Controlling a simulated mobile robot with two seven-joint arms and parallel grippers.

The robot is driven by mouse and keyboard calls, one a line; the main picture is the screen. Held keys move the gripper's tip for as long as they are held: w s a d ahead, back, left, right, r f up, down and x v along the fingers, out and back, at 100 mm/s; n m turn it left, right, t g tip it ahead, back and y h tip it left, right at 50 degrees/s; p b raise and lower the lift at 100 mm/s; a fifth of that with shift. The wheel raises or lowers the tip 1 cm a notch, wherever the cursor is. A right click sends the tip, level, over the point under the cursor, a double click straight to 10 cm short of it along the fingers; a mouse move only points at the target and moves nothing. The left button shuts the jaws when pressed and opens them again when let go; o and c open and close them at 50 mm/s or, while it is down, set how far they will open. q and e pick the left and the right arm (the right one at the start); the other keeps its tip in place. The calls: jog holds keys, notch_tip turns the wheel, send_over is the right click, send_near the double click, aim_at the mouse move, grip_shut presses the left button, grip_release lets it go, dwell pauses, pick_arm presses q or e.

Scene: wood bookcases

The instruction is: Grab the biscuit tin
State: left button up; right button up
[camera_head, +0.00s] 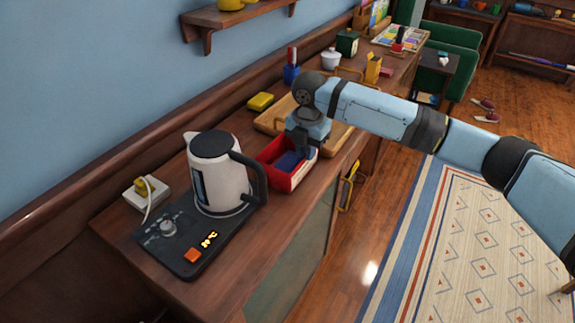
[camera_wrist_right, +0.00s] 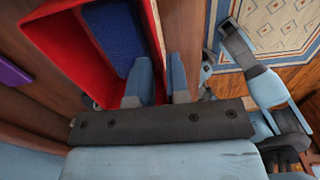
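A red open-topped box (camera_head: 270,172), the likely biscuit tin, sits on the wood cabinet top just right of the kettle. A blue block or lining shows inside it. It also shows in the right wrist view (camera_wrist_right: 72,55), with the blue inside (camera_wrist_right: 112,32). My right gripper (camera_head: 303,150) is at the box's right rim. In the right wrist view its two fingers (camera_wrist_right: 160,85) stand close together, one on each side of the red wall, with little gap left. The fingertips are partly hidden in the head view. My left gripper is out of view.
A white kettle (camera_head: 220,180) with a dark handle stands close left of the box on a black base (camera_head: 195,245). A wooden tray (camera_head: 336,136) lies behind my right gripper. A yellow block (camera_head: 260,101) and a dark green box (camera_head: 347,43) stand further back.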

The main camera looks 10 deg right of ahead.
aim_at(304, 177)
jog(key=f, duration=0.3)
jog(key=f+b, duration=0.1)
jog(key=f, duration=0.1)
jog(key=shift+s+a+f, duration=0.2)
jog(key=shift+s+f, duration=0.1)
jog(key=shift+r, duration=0.1)
grip_shut()
